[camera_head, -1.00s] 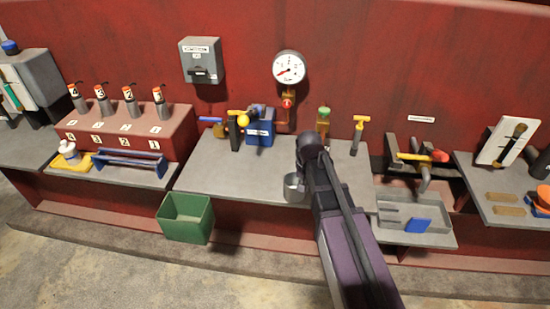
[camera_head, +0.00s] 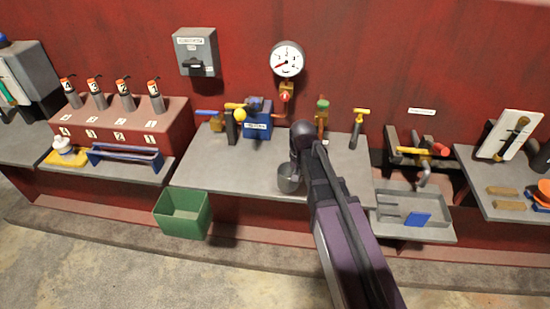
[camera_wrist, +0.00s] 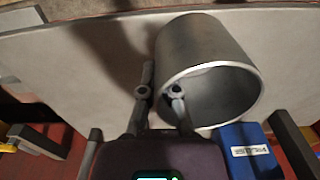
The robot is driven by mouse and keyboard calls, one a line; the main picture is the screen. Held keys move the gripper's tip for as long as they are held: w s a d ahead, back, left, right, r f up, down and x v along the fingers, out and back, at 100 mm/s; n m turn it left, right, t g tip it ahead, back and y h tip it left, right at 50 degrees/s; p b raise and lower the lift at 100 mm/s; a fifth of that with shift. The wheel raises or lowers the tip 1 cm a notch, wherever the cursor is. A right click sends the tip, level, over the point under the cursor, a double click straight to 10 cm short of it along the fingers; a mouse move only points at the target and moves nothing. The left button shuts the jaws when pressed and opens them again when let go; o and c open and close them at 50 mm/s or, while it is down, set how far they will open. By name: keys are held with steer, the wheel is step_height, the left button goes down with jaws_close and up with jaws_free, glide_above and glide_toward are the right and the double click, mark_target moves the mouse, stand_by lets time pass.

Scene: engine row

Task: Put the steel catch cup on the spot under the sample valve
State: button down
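The steel catch cup (camera_head: 289,179) is a plain grey cylinder near the front edge of the middle bench. In the wrist view the cup (camera_wrist: 205,60) fills the upper middle, its open mouth towards the camera. My gripper (camera_wrist: 158,91) has one finger inside the mouth and one outside, shut on the cup's wall. I cannot tell whether the cup touches the bench. Which fitting is the sample valve is unclear; a green-topped valve (camera_head: 322,108) stands behind my arm, and a valve with yellow and red handles (camera_head: 424,151) is to the right. No marked spot is discernible.
The middle bench (camera_head: 220,165) has free room left of the cup. A blue labelled unit (camera_head: 257,122) and a yellow T-handle (camera_head: 361,113) stand along its back. A green bin (camera_head: 183,212) is below its front left. A grey tray (camera_head: 385,217) lies right.

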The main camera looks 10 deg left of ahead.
mark_target(284, 155)
steer(key=shift+s+a+r, duration=0.1)
steer(key=shift+s+a, duration=0.05)
steer(key=shift+a, duration=0.5)
steer(key=shift+s+a, duration=0.15)
steer(key=shift+a, duration=0.45)
steer(key=w+a, duration=0.1)
steer(key=w, duration=0.3)
steer(key=w+a+f, duration=0.1)
steer(key=w, duration=0.4)
steer(key=w+a+b, duration=0.1)
steer(key=w, duration=0.4)
steer(key=shift+w+f, duration=0.2)
steer(key=shift+w+a, duration=0.1)
steer(key=shift+w, duration=0.3)
steer(key=shift+w+a+f+b, duration=0.1)
steer(key=shift+w+f+b, duration=0.1)
steer(key=shift+w+b, duration=0.15)
steer(key=shift+s+f+b, duration=0.15)
steer(key=shift+f+b, duration=1.45)
steer(key=shift+f, duration=0.1)
